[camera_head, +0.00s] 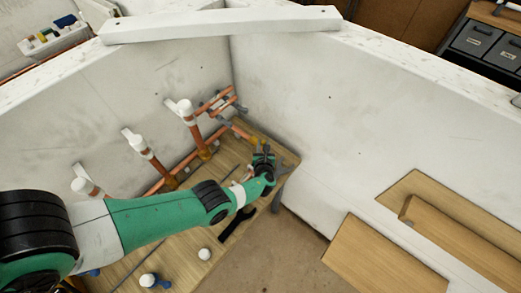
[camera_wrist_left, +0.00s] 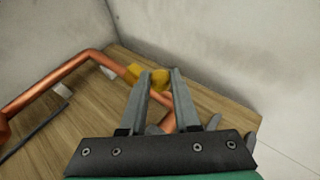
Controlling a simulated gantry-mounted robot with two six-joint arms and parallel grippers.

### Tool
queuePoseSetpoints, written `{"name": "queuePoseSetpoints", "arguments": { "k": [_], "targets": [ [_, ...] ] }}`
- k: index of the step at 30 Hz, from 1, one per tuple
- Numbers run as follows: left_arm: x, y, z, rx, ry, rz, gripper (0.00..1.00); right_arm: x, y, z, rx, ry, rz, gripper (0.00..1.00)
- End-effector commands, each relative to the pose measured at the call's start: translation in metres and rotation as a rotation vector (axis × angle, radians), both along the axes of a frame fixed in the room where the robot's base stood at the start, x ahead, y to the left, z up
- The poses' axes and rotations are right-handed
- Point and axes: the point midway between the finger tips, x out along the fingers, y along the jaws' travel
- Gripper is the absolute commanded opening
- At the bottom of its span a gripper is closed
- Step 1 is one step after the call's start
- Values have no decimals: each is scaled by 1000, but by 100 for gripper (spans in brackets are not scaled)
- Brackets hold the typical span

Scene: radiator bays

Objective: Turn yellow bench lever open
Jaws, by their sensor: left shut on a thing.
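The yellow bench lever (camera_wrist_left: 158,78) shows in the left wrist view at the end of a copper pipe (camera_wrist_left: 55,80), near the back corner of the bench. My left gripper (camera_wrist_left: 160,76) has its fingertips on either side of the yellow part, shut on it. In the head view my left gripper (camera_head: 264,150) reaches to the back right of the wooden bench (camera_head: 165,235). There my own gripper largely hides the lever, so its angle cannot be told. My right gripper is not in view.
Several copper pipes with white-topped valves (camera_head: 187,110) rise along the left wall. A white knob (camera_head: 204,254) and another white-topped fitting (camera_head: 149,281) are at the bench's front. White walls meet behind the bench. Wooden boards (camera_head: 385,255) lie at the right.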

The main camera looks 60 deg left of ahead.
Motion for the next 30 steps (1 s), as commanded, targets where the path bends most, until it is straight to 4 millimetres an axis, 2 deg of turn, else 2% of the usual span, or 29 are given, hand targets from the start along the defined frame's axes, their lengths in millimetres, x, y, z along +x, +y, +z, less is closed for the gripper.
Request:
{"name": "queuePoseSetpoints", "arguments": {
  "k": [1,6,22,23,27,28,30],
  "targets": [
    [4,0,-3,3,-5,21,0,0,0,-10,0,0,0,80],
    [6,1,-1,1,-2,77,0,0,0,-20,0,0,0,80],
    [6,1,0,-3,1,106,0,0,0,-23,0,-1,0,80],
    [6,1,0,-3,1,106,32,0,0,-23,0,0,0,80],
    [6,1,0,-3,1,106,57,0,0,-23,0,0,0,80],
    [6,1,0,-3,1,106,60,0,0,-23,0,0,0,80],
    [6,1,0,-3,2,106,60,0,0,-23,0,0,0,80]
  ]
}}
